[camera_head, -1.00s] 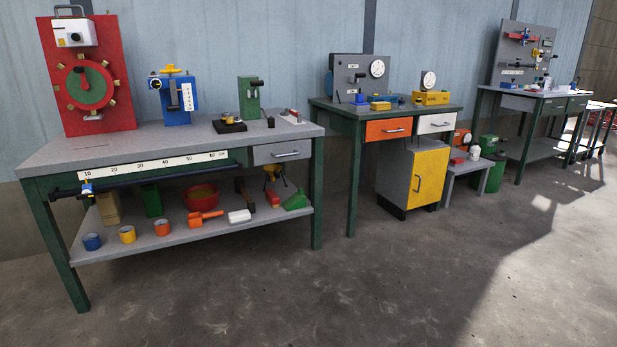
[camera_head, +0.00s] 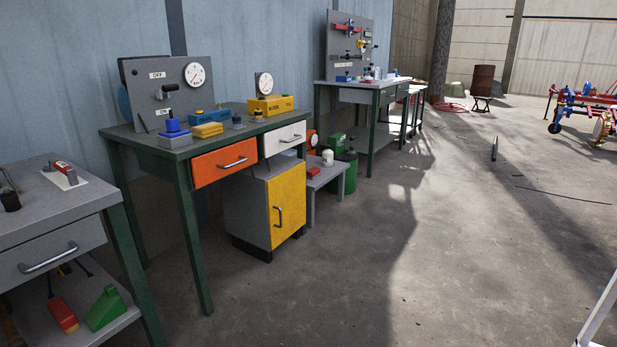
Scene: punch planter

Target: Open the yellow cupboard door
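The yellow cupboard door (camera_head: 287,205) is the front of a grey cupboard (camera_head: 246,206) that stands on the floor under the right part of a green-legged workbench. The door looks shut. It has a dark upright bar handle (camera_head: 278,217) near its left edge. Neither of my grippers shows in the head view, so nothing of mine is seen near the door.
An orange drawer (camera_head: 224,163) and a white drawer (camera_head: 283,138) sit above the cupboard. A bench leg (camera_head: 194,240) stands left of it. A low grey stool (camera_head: 325,176) and a green bin (camera_head: 347,172) stand to its right. The floor (camera_head: 340,270) before it is clear.

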